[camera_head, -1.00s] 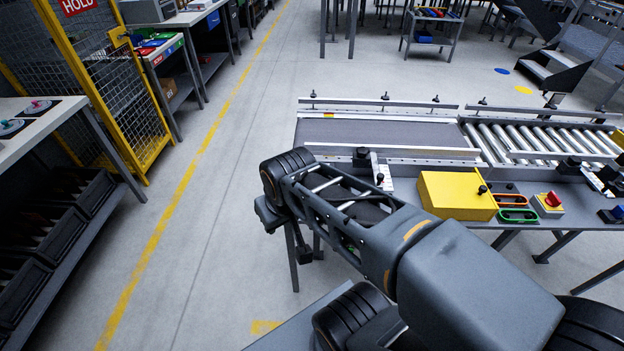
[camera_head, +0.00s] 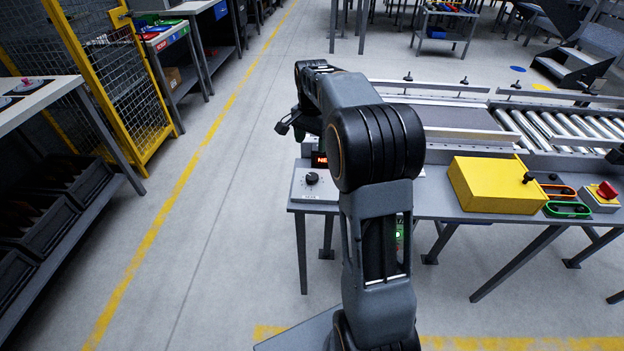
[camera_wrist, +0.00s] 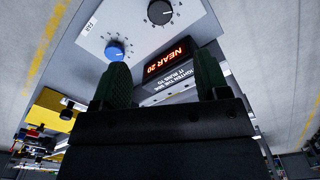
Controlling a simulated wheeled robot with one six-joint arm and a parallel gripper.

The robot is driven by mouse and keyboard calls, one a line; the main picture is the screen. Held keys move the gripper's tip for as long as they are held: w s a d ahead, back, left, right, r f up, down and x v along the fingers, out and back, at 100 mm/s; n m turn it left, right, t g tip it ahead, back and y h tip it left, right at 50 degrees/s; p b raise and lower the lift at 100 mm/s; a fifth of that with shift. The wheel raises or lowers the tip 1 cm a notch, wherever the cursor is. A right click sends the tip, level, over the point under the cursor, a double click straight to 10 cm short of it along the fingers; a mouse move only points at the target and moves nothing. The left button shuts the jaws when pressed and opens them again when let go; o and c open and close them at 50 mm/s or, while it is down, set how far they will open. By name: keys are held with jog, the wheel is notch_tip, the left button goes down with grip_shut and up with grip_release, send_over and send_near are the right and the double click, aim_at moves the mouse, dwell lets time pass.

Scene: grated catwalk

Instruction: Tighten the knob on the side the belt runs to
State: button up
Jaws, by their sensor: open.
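In the wrist view a pale control panel (camera_wrist: 135,28) carries a blue knob (camera_wrist: 114,50) beside a label reading FAR, and a black knob (camera_wrist: 160,12). Its red display (camera_wrist: 167,59) reads NEAR 20, above a partly hidden instruction plate (camera_wrist: 172,85). My gripper (camera_wrist: 160,80) is open and empty, its green fingers apart in front of the panel; the left finger overlaps the view just below the blue knob. In the head view the panel (camera_head: 304,190) shows the black knob (camera_head: 312,178); my arm hides the blue knob. The belt (camera_head: 462,116) lies behind my arm.
A yellow box (camera_head: 490,185), green handle (camera_head: 567,209) and red switch (camera_head: 606,190) sit on the bench right of my arm. Rollers (camera_head: 555,130) continue right of the belt. A shelf with bins (camera_head: 40,215) stands left; the floor between is clear.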

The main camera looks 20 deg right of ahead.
aim_at(312, 176)
notch_tip(312, 176, down, 13)
jog(key=shift+b, duration=1.15)
jog(key=shift+c, duration=0.2)
jog(key=c, duration=0.9)
